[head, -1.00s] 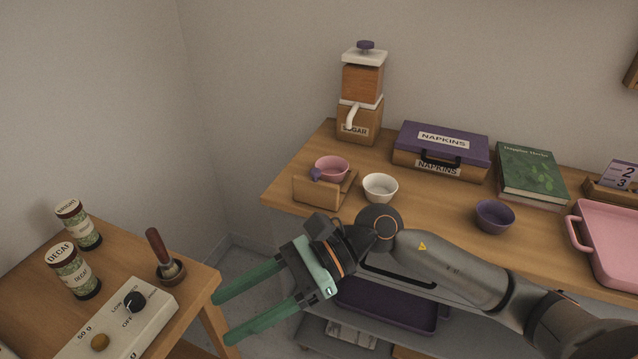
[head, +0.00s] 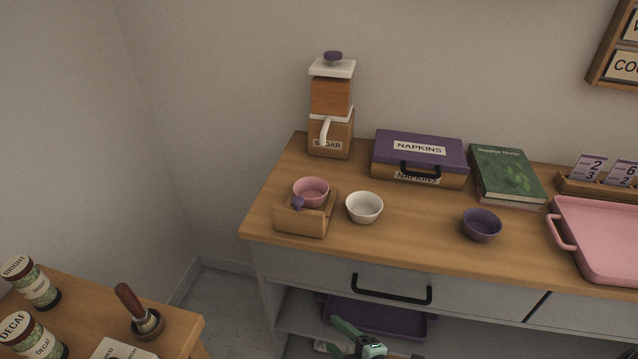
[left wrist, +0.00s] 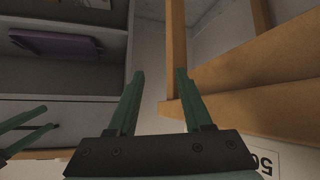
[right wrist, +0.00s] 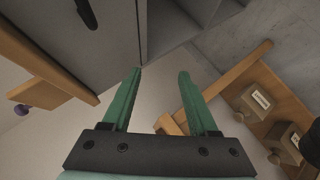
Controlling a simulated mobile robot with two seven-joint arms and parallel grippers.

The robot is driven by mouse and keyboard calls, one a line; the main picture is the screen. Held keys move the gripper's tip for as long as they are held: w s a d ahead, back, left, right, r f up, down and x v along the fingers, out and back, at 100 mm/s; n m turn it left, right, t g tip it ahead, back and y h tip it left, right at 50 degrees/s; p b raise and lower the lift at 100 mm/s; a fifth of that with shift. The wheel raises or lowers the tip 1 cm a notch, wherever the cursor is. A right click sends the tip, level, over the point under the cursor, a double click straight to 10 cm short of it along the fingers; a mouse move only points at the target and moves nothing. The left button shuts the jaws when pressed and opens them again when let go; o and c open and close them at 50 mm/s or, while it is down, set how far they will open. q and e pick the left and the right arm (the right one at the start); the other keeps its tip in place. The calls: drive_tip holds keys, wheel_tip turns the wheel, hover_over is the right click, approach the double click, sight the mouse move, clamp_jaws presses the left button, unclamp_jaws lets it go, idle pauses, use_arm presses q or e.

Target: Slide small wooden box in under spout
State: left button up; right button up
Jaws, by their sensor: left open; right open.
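The small wooden box (head: 303,226) sits at the left front of the counter, with a purple knob (head: 297,203) on it. A pink bowl (head: 311,187) rests in or on the box. The sugar dispenser (head: 331,97) stands behind it, with its white spout (head: 325,131) facing forward. The box is in front of the dispenser, apart from it. My right gripper (head: 345,330) shows low in the head view, below the counter, open and empty; its fingers also show in the right wrist view (right wrist: 160,82). My left gripper (left wrist: 158,80) is open and empty, outside the head view.
A white bowl (head: 364,208) stands close to the right of the box; a purple bowl (head: 482,225) is farther right. The napkin case (head: 420,160) and a green book (head: 506,174) lie behind. A side table (head: 185,330) is at lower left.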

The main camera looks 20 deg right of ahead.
wheel_tip(320, 180, up, 5)
drive_tip(key=w+n+t, duration=0.1)
drive_tip(key=w+n, duration=0.1)
drive_tip(key=n, duration=0.3)
drive_tip(key=n+t+y+p, duration=0.1)
drive_tip(key=n+t+p, duration=0.3)
drive_tip(key=n, duration=1.4)
approach(298, 199)
drive_tip(key=shift+t, duration=0.6)
drive_tip(key=w, duration=0.3)
drive_tip(key=w+a+f, duration=0.1)
drive_tip(key=w, duration=0.2)
drive_tip(key=w+a+f, duration=0.1)
drive_tip(key=w, duration=0.3)
use_arm(q)
drive_tip(key=r, duration=0.1)
drive_tip(key=s+a, duration=0.1)
drive_tip(key=r, duration=0.1)
drive_tip(key=shift+s+a+r, duration=0.25)
drive_tip(key=shift+r, duration=0.05)
use_arm(e)
drive_tip(key=shift+s, duration=0.1)
clamp_jaws()
use_arm(q)
drive_tip(key=shift+y, duration=0.3)
use_arm(e)
drive_tip(key=shift+d, duration=0.1)
